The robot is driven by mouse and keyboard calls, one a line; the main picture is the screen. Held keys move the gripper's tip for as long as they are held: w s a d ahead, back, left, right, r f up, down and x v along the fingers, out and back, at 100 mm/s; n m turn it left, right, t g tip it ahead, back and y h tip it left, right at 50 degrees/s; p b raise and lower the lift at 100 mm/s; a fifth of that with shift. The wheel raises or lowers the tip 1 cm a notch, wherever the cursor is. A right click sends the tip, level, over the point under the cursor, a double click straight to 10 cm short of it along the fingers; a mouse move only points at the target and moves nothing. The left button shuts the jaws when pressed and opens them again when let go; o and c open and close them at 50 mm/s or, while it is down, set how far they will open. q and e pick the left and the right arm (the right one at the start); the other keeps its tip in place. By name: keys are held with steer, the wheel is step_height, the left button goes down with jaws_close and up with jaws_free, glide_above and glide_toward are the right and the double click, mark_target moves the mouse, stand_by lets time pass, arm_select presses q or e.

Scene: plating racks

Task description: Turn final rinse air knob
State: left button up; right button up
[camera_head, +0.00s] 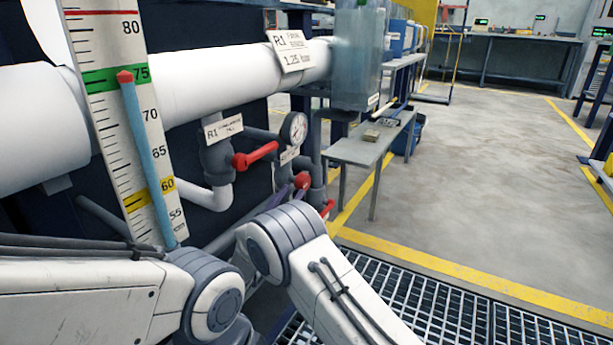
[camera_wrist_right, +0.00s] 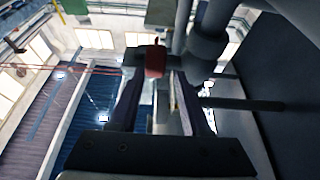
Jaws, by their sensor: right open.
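A red knob handle (camera_head: 302,180) sits low on the pipework below the round gauge (camera_head: 294,128) in the head view. My right gripper (camera_head: 290,193), with dark purple-grey fingers, is beside it, partly hidden by my own arm. In the right wrist view, my right gripper (camera_wrist_right: 155,68) is open, with a red knob (camera_wrist_right: 155,59) near its fingertips. I cannot tell whether the fingers touch it. Another red handle (camera_head: 255,155) points out from the grey valve at left, and one more red end (camera_head: 328,208) shows lower right. My left gripper is out of view.
A large white pipe (camera_head: 200,95) with an R1 tag (camera_head: 290,50) runs above the valves. A scale board (camera_head: 110,100) with a blue tube stands at left. A grey bench (camera_head: 355,150) is beyond. Floor grating (camera_head: 450,305) lies at lower right, with open floor behind it.

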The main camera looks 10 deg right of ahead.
steer(key=b+x, duration=0.4)
steer(key=x, duration=0.5)
steer(key=shift+d, duration=0.35)
steer(key=shift+s, duration=0.15)
jaws_close()
